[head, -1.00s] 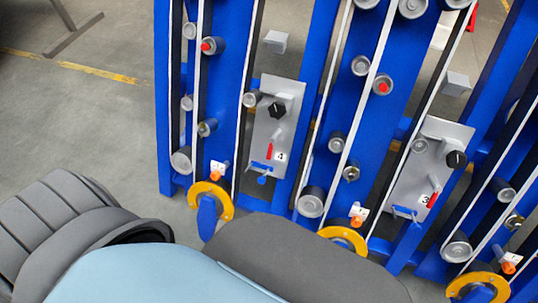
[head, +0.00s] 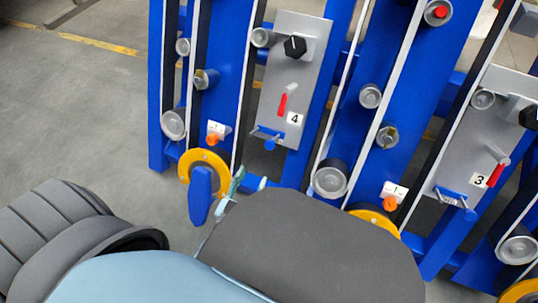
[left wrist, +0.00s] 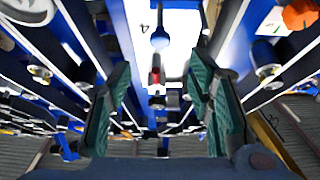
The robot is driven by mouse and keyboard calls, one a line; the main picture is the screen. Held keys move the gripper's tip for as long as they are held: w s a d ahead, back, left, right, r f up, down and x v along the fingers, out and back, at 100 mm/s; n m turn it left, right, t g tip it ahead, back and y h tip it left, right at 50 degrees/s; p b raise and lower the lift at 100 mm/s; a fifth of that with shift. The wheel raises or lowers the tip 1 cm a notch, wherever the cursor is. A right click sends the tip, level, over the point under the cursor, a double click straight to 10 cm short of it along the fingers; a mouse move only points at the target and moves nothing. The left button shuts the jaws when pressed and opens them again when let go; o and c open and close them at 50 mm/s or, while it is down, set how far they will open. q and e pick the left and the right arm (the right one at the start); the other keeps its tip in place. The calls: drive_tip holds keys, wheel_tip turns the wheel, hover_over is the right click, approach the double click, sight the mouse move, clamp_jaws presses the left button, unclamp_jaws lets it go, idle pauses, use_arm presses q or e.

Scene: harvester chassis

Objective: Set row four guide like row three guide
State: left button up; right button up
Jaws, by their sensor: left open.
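The grey row four panel (head: 301,52) bears the number 4, a black knob (head: 295,47), a red handle (head: 283,104) and a small blue guide (head: 268,137) at its lower edge. The row three panel (head: 465,150) bears a 3, a red handle (head: 495,173) and its blue guide (head: 452,197). I cannot tell exactly how the two guide settings differ. My left gripper (head: 235,188) shows just below the row four panel, partly hidden by my arm. In the left wrist view it is open (left wrist: 160,105) and empty; the blue guide (left wrist: 159,38) and red handle (left wrist: 154,76) appear beyond its fingers.
Blue upright frames (head: 225,80) with belts and rollers flank the panels. Open grey floor (head: 80,110) lies to the left.

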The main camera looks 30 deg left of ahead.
sight(268, 146)
use_arm(q)
drive_tip(key=w, duration=0.2)
drive_tip(key=w+b, duration=0.1)
drive_tip(key=w, duration=0.2)
drive_tip(key=w+b, duration=0.1)
drive_tip(key=w, duration=0.2)
drive_tip(key=shift+w+a, duration=0.1)
drive_tip(key=shift+a, duration=0.15)
drive_tip(key=w+b, duration=0.1)
drive_tip(key=w, duration=0.1)
drive_tip(key=w+b, duration=0.1)
drive_tip(key=w, duration=0.2)
drive_tip(key=shift+w+a+r, duration=0.1)
drive_tip(key=shift+w+a, duration=0.1)
drive_tip(key=shift+w, duration=0.15)
use_arm(e)
wheel_tip(268, 146, up, 10)
drive_tip(key=w+a+n, duration=0.1)
drive_tip(key=shift+w+g, duration=0.3)
drive_tip(key=shift+g, duration=0.1)
use_arm(q)
drive_tip(key=shift+c, duration=0.3)
use_arm(e)
drive_tip(key=shift+a, duration=0.1)
use_arm(q)
clamp_jaws()
